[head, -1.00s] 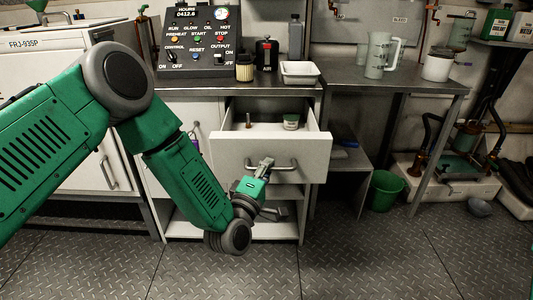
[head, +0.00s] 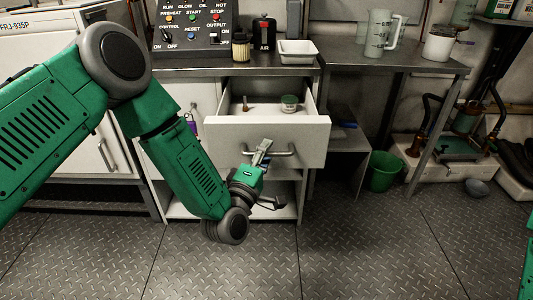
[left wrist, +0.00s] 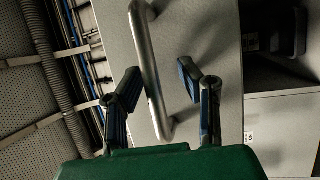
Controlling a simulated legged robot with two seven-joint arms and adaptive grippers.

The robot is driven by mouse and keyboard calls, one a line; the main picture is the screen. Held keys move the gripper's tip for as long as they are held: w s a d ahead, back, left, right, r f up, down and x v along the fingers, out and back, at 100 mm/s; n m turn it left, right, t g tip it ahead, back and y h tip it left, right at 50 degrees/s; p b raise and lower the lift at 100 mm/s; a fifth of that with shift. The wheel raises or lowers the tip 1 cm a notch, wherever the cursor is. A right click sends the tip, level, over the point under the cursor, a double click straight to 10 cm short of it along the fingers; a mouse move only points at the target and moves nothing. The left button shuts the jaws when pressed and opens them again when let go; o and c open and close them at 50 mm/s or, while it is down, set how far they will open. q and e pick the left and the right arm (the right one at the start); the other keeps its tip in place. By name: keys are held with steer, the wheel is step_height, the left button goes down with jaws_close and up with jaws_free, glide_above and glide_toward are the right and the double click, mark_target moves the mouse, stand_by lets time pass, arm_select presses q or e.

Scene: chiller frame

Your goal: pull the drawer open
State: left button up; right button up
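The drawer (head: 230,129) is a white box pulled out of the cabinet under the dark counter. Its metal bar handle (head: 283,153) shows on the front panel. My left gripper (head: 267,174) is in front of the drawer front, at and just below the handle. In the left wrist view the two fingers of my gripper (left wrist: 158,76) are spread apart on either side of the handle (left wrist: 149,65), which lies nearer the left finger. No clear grip shows. My right gripper is not in view.
A small brown item (head: 245,104) and a green-and-white tub (head: 289,103) are in the drawer. A white tray (head: 297,52) and a black canister (head: 264,34) stand on the counter above. A green bucket (head: 384,171) is at right. The floor in front is clear.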

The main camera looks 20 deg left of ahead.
arm_select(q)
steer(key=shift+s, duration=0.1)
steer(key=shift+s+a, duration=0.1)
steer(key=shift+s, duration=0.15)
steer(key=s+a+f, duration=0.1)
steer(key=s+f, duration=0.1)
steer(key=s, duration=0.9)
steer(key=shift+a, duration=0.15)
steer(key=shift+f, duration=0.1)
steer(key=s+d+f+m+g+h+p, duration=0.15)
steer(key=s+f+m+g+p, duration=0.25)
steer(key=s+f+m+g, duration=0.6)
steer(key=s+a+f+m+g+y+p, duration=0.1)
steer(key=s+a+f+m+g+y, duration=0.1)
steer(key=s+a, duration=0.4)
steer(key=s+a+f+m+g+y+p, duration=0.2)
steer(key=s+a+m+g, duration=0.2)
steer(key=s, duration=0.7)
steer(key=a+g, duration=0.2)
steer(key=g, duration=0.1)
steer(key=shift+f, duration=0.15)
